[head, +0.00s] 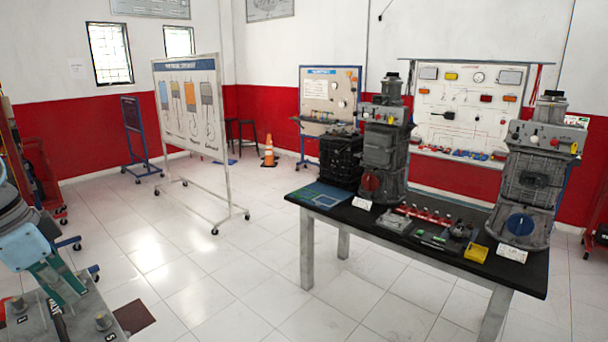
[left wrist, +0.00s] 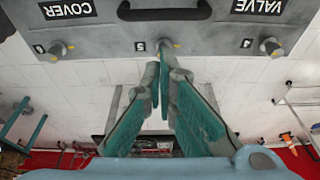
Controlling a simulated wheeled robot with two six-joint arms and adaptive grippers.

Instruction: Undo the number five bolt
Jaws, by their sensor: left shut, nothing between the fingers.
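The number five bolt (left wrist: 166,46) is a small round-headed bolt at the edge of a grey panel (left wrist: 215,20) in the left wrist view, beside a black 5. My left gripper (left wrist: 162,68) has teal fingers with grey tips, closed together and empty. Its tips point at this bolt and look close to it; whether they touch cannot be told. In the head view the left gripper (head: 74,296) hangs over the grey panel (head: 85,300) at the lower left. My right gripper is not in view.
Other bolts stand left (left wrist: 58,48) and right (left wrist: 272,47) on the panel, near COVER and VALVE labels and a black handle (left wrist: 165,10). A black table (head: 440,262) with engine models stands at right, a whiteboard (head: 190,110) behind. The tiled floor between is clear.

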